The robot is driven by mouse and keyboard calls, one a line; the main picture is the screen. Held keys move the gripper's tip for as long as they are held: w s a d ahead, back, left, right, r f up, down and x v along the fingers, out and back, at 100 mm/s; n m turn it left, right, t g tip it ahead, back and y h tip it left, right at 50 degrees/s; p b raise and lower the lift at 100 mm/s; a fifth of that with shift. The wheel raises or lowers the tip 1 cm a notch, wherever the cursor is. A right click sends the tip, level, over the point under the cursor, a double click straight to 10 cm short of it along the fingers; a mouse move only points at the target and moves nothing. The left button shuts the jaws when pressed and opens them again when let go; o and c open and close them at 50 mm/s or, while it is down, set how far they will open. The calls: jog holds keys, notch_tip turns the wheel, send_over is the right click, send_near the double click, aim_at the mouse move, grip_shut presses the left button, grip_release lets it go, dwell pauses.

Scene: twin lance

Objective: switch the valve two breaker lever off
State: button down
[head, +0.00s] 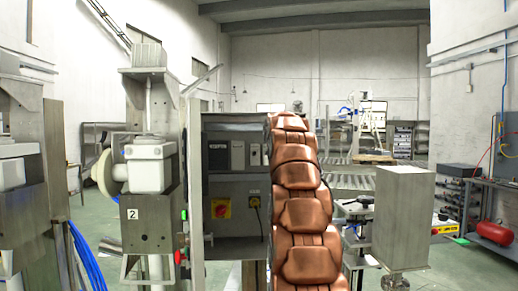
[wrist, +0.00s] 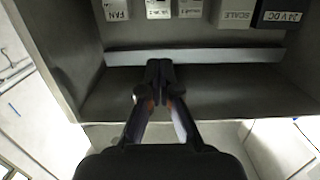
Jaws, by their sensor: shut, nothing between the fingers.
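An open grey electrical cabinet (head: 237,222) stands in the middle of the head view, with a row of breaker modules (head: 223,155) inside. In the wrist view, the lower parts of the modules show along the top edge: one marked FAN (wrist: 116,9), two narrow ones (wrist: 158,9) (wrist: 190,8) whose small lettering I cannot read surely, then SCALE (wrist: 236,14) and 24 V DC (wrist: 283,14). The levers are out of frame, so their positions cannot be told. My gripper (wrist: 160,76) is shut and empty, below the narrow modules and apart from them. It is hidden in the head view.
A grey ledge (wrist: 225,55) runs below the modules. A metal box on a stand (head: 403,215) is at right. My copper arm covers the cabinet's right side.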

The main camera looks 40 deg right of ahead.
jog(key=shift+w, duration=0.1)
dwell(0.3)
jog(key=p, duration=0.8)
send_over(267, 154)
jog(key=shift+d+f, duration=0.15)
jog(key=shift+f, duration=0.2)
jog(key=shift+d+f, duration=0.1)
jog(key=shift+f, duration=0.15)
jog(key=shift+s+a+f+b, duration=0.2)
jog(key=shift+f+b, duration=0.35)
jog(key=shift+b, duration=0.05)
jog(key=shift+s+a+f+b, duration=0.2)
jog(key=shift+f+b, duration=0.35)
jog(key=shift+b, duration=0.05)
jog(key=shift+s+a+f, duration=0.1)
jog(key=shift+s+f, duration=0.05)
jog(key=shift+f, duration=0.1)
